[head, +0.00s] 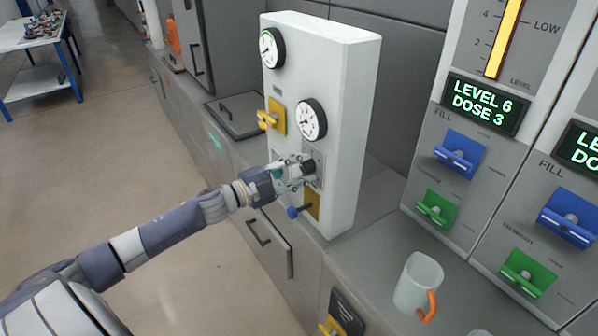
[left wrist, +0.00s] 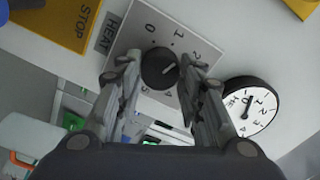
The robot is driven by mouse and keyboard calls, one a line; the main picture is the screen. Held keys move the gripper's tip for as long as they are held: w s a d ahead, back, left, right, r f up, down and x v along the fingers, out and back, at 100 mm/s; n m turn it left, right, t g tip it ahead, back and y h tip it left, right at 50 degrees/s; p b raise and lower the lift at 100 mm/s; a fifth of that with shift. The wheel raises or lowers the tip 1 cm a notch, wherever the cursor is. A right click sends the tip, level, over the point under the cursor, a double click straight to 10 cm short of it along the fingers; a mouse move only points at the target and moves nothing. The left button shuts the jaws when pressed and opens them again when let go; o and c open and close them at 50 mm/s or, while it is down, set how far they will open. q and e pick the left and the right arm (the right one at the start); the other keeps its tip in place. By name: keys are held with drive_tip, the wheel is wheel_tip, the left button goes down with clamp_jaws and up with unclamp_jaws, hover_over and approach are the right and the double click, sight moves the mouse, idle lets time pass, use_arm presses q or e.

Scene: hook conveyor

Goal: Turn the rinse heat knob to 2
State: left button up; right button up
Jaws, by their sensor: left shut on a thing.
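The heat knob (head: 308,167) is a black round knob on a grey plate on the front of the white panel box (head: 345,120). In the left wrist view the knob (left wrist: 158,68) sits on a plate marked HEAT with numbers from 0 upward. The white mark on the knob points toward the right, roughly at the 2. My left gripper (head: 290,172) is at the knob. Its fingers, also in the left wrist view (left wrist: 160,72), stand on both sides of the knob and are shut on it. My right gripper is not in view.
Below the knob is a yellow plate with a blue-tipped lever (head: 295,211). Above are two dials, the nearer one (head: 311,120), and a yellow valve handle (head: 268,119). A mug (head: 415,285) stands on the counter at right, under a console (head: 470,165) with blue and green switches.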

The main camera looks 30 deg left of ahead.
use_arm(q)
drive_tip(key=m+b, duration=0.1)
drive_tip(key=m, duration=0.2)
drive_tip(key=shift+f+m, duration=0.15)
drive_tip(key=shift+m, duration=0.15)
drive_tip(key=shift+m+b, duration=0.3)
drive_tip(key=shift+m, duration=0.3)
drive_tip(key=o, duration=1.1)
drive_tip(key=shift+c, duration=0.2)
drive_tip(key=shift+s, duration=0.1)
drive_tip(key=v, duration=1.1)
drive_tip(key=shift+s, duration=0.4)
